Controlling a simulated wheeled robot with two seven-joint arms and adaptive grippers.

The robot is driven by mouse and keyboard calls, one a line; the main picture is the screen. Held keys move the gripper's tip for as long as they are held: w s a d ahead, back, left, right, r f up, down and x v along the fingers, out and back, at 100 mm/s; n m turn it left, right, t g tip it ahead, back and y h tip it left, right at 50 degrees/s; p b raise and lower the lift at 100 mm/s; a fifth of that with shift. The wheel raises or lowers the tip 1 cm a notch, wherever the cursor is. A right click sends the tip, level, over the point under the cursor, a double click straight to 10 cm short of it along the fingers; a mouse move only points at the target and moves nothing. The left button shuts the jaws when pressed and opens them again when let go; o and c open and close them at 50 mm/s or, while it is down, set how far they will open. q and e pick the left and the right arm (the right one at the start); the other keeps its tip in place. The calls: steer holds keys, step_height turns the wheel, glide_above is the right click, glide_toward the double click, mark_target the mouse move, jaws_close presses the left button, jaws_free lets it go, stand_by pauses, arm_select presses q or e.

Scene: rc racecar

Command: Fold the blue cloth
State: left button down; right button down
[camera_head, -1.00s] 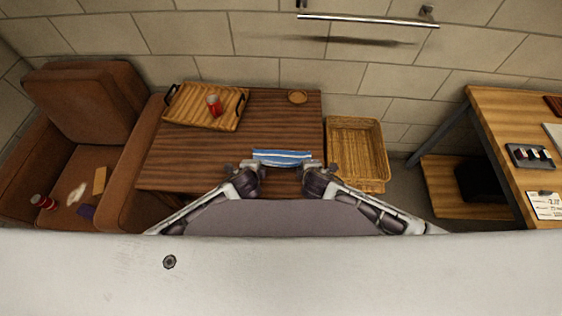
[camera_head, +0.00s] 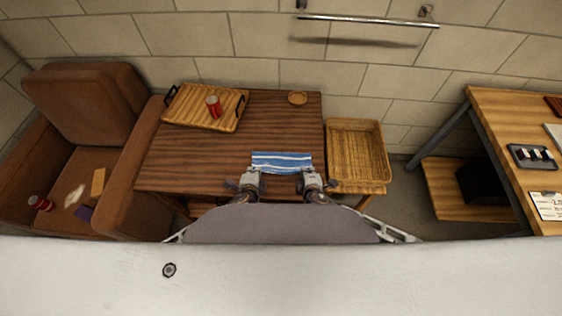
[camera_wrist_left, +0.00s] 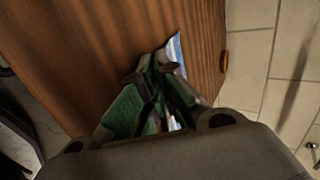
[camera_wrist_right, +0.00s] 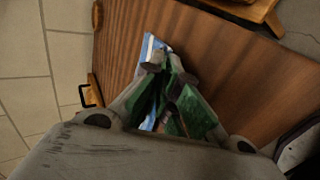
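The blue cloth (camera_head: 281,162) with white stripes lies at the front edge of the dark wooden table (camera_head: 215,160). My left gripper (camera_head: 249,178) is at its near left corner and my right gripper (camera_head: 312,180) at its near right corner. In the left wrist view, the fingers (camera_wrist_left: 158,72) are close together, with a strip of cloth (camera_wrist_left: 176,50) beside and beyond the tips. In the right wrist view, the fingers (camera_wrist_right: 165,65) also close in at the cloth (camera_wrist_right: 150,48). Both appear shut on it; the fingers hide the pinched corners.
A wooden tray (camera_head: 185,104) with a red can (camera_head: 213,106) stands at the table's back left. A round coaster (camera_head: 297,97) lies at the back. A wicker basket (camera_head: 357,152) stands right of the table, an armchair (camera_head: 85,105) left. The table's middle is clear.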

arm_select(q)
steer(key=c, duration=1.4)
jaws_free()
arm_select(e)
steer(key=c, duration=1.4)
jaws_free()
arm_select(q)
steer(key=shift+o, duration=0.2)
steer(key=shift+r, duration=0.1)
arm_select(e)
steer(key=shift+o, duration=0.2)
steer(key=shift+r, duration=0.1)
